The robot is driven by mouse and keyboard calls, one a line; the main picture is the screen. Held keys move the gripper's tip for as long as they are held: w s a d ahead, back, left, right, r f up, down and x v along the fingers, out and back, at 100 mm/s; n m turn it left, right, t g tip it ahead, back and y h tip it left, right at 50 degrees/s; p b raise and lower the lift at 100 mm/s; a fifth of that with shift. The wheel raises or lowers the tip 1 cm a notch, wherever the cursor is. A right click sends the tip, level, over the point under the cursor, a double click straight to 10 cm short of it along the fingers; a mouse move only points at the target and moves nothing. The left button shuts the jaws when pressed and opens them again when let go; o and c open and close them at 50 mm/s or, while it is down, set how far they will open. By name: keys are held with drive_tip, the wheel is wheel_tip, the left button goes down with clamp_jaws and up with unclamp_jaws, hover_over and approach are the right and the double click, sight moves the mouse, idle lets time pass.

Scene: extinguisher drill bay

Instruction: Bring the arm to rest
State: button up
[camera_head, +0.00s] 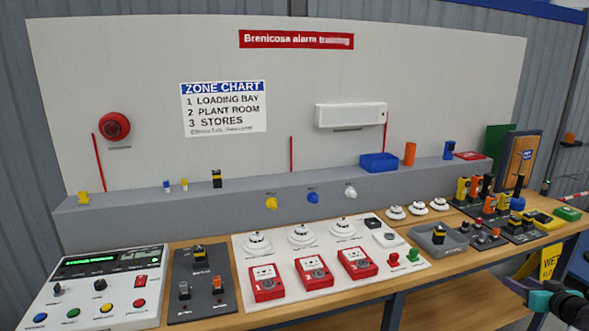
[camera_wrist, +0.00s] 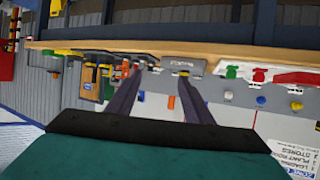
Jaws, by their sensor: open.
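My gripper (camera_wrist: 158,82) shows in the wrist view with its two dark fingers apart and nothing between them. The bench appears upside down beyond the fingers, and neither finger visibly touches anything.
The wooden bench (camera_head: 405,283) carries an alarm control panel (camera_head: 98,287), a white board with red call points (camera_head: 313,272), a grey tray (camera_head: 438,239) and several small switches at the right. A yellow sign (camera_head: 549,262) stands near my arm, low right.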

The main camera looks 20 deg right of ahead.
drive_tip(key=w+a+f+g+y, duration=0.1)
drive_tip(key=w+a+f+y, duration=0.2)
drive_tip(key=w+a+f, duration=0.45)
drive_tip(key=w+a+f+g+y, duration=0.25)
drive_tip(key=w+a+f, duration=0.25)
drive_tip(key=a+f, duration=0.55)
drive_tip(key=w+a+f+n+g+y, duration=0.1)
drive_tip(key=a+f+g+y, duration=0.1)
drive_tip(key=a+f, duration=0.7)
drive_tip(key=a+f+n+g+y, duration=0.15)
drive_tip(key=a+f, duration=0.35)
drive_tip(key=a, duration=0.7)
drive_tip(key=s+a+f+g, duration=0.3)
drive_tip(key=s+a+f, duration=0.25)
drive_tip(key=a, duration=0.35)
drive_tip(key=s+a+f+g, duration=0.35)
drive_tip(key=a+f, duration=0.35)
drive_tip(key=a, duration=0.3)
drive_tip(key=s+a+f+n+g+h, duration=0.1)
drive_tip(key=s+a+f+g, duration=0.1)
drive_tip(key=s, duration=0.6)
drive_tip(key=s+a+f+n+g+h, duration=0.1)
drive_tip(key=s+a+f+g+h, duration=0.1)
drive_tip(key=s+a, duration=0.4)
drive_tip(key=s+f+g, duration=0.1)
drive_tip(key=s+f, duration=0.1)
drive_tip(key=s, duration=0.1)
drive_tip(key=shift+h, duration=0.3)
